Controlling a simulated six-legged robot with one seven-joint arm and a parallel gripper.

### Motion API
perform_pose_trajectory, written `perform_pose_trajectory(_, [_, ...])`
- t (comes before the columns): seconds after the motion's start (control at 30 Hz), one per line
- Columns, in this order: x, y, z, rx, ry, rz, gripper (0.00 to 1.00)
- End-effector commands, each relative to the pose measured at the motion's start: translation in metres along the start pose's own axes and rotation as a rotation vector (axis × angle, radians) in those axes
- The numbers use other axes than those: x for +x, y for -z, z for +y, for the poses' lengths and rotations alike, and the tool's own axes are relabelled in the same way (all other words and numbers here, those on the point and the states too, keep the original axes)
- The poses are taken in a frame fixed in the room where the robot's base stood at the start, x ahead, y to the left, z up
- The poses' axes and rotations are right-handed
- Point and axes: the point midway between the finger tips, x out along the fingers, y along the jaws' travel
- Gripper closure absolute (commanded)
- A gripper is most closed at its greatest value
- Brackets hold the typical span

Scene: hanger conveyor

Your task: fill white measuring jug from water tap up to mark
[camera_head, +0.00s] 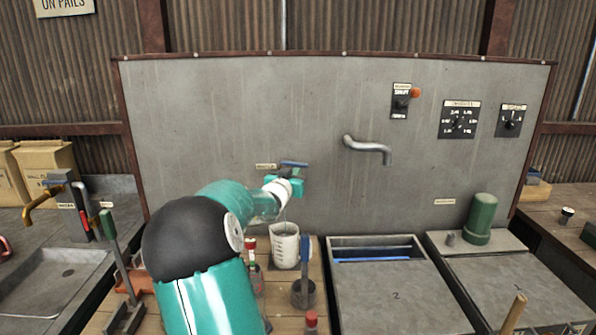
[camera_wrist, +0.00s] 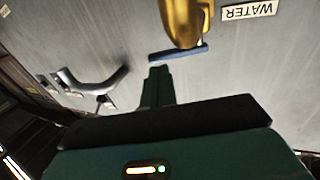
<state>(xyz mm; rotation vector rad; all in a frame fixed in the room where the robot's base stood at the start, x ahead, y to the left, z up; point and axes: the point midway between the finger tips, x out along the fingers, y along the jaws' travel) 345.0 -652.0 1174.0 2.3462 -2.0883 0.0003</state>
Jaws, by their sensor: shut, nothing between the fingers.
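The white measuring jug (camera_head: 285,248) stands upright on the wooden bench top, with marks on its side. The water tap is brass in the wrist view (camera_wrist: 188,22) and has a blue lever (camera_wrist: 180,53); the lever also shows in the head view (camera_head: 293,163). My gripper (camera_head: 298,186) is shut and empty just below the lever, above the jug. In the wrist view its fingertips (camera_wrist: 158,70) are close to the lever's end; I cannot tell if they touch. My arm hides most of the tap in the head view. The water level in the jug is unclear.
A WATER label (camera_wrist: 249,11) is beside the tap. A red-capped bottle (camera_head: 250,246) and a dark pot (camera_head: 303,292) with a blue-handled tool stand near the jug. A grey spout (camera_head: 370,147) juts from the panel at right. Lidded grey tanks (camera_head: 400,297) lie right of the bench.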

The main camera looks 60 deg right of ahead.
Motion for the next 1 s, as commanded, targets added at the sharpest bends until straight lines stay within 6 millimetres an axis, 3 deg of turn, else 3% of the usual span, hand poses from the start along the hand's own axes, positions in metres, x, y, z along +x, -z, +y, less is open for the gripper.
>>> perform_pose_trajectory(0.2, [0.028,0.0,0.0,-0.001,0.0,0.0,1.0])
perform_pose_trajectory(0.63, [0.033,0.0,0.0,0.001,0.001,0.0,1.0])
perform_pose_trajectory(1.0, [0.059,0.0,0.011,0.0,0.001,0.0,1.0])
